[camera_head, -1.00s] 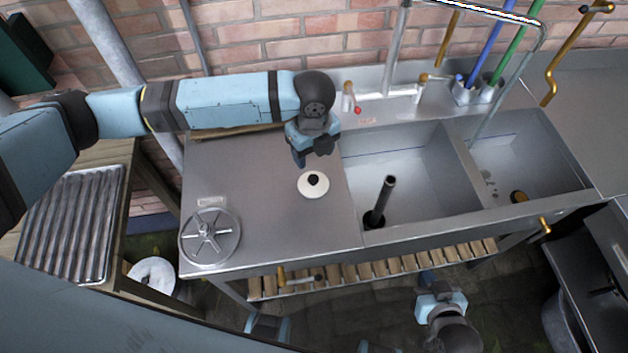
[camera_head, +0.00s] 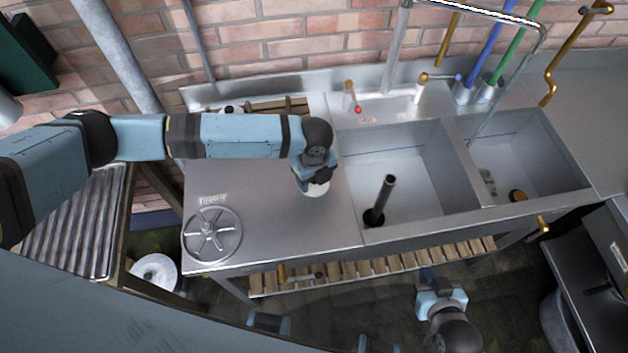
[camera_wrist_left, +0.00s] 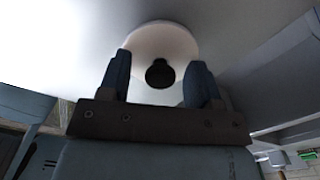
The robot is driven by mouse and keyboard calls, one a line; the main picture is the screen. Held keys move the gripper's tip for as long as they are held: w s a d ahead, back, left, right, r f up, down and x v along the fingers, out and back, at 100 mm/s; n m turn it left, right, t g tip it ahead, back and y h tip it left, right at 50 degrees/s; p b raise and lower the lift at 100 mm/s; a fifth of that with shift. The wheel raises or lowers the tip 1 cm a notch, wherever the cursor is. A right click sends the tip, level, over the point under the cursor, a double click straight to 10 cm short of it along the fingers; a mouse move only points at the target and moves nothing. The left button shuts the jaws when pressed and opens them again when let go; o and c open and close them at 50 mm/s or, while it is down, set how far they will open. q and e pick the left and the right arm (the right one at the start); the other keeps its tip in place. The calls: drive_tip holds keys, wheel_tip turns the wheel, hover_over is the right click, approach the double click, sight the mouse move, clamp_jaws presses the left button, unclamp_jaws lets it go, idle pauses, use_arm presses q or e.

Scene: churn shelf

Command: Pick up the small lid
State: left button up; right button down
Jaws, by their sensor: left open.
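The small lid is a white disc with a black knob. In the head view the lid (camera_head: 316,190) lies on the steel counter left of the sink, mostly hidden under my left gripper (camera_head: 308,187). In the left wrist view the lid (camera_wrist_left: 160,42) shows with its black knob between the fingertips of my left gripper (camera_wrist_left: 160,78). The left fingers are apart, with a gap on each side of the knob. My right gripper (camera_head: 428,280) is low in front of the counter, away from the lid; its jaw state is unclear.
A large spoked metal lid (camera_head: 212,234) lies on the counter's left front. The double sink (camera_head: 400,170) with a dark upright pipe (camera_head: 382,195) is to the right. A red-tipped tap (camera_head: 351,97) stands behind. The counter between the two lids is clear.

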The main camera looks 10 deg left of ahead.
use_arm(q)
drive_tip(key=shift+c, duration=0.2)
drive_tip(key=c, duration=1)
drive_tip(key=shift+r, duration=0.15)
